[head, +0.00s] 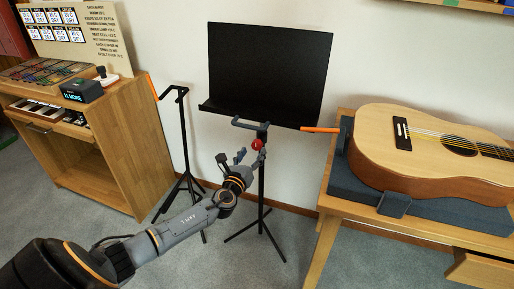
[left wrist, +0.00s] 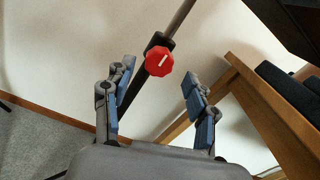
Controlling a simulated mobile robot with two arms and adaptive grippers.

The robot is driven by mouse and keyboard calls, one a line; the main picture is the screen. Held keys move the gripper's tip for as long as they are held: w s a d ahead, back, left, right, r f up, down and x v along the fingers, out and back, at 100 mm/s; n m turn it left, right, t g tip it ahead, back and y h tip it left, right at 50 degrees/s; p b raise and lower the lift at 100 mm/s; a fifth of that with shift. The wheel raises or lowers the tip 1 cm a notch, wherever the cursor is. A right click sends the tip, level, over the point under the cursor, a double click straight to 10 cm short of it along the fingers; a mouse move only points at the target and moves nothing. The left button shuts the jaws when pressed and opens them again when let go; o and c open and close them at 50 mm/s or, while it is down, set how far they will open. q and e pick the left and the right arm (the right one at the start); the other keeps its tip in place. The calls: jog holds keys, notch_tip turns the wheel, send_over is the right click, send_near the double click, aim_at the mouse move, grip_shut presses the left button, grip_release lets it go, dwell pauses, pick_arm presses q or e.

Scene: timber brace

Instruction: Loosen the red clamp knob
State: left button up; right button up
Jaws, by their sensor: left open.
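The red clamp knob (head: 257,144) sits on the stem of the black music stand (head: 265,75), just below its desk. In the left wrist view the knob (left wrist: 159,61) is a red faceted disc with a pale line across it, on the dark stand post (left wrist: 143,88). My left gripper (head: 249,156) is open, just below and beside the knob. In the left wrist view its blue-padded fingers (left wrist: 158,98) are spread wide, with the knob ahead between them and no contact visible. My right gripper is not in view.
An acoustic guitar (head: 430,140) lies on a dark cushion on a wooden table (head: 325,205) at right. A second, smaller black stand (head: 184,140) stands left of the music stand. A wooden cabinet (head: 125,140) is at far left. Grey carpet is free around the stand's legs.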

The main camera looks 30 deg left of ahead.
aim_at(256, 147)
pick_arm(q)
jog(key=b+x, duration=0.1)
jog(key=x, duration=0.3)
jog(key=shift+w+a, duration=0.25)
jog(key=shift+w, duration=0.35)
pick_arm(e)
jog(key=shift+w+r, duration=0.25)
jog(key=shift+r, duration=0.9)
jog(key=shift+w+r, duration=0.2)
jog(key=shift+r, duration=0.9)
pick_arm(q)
jog(key=c, duration=1.2)
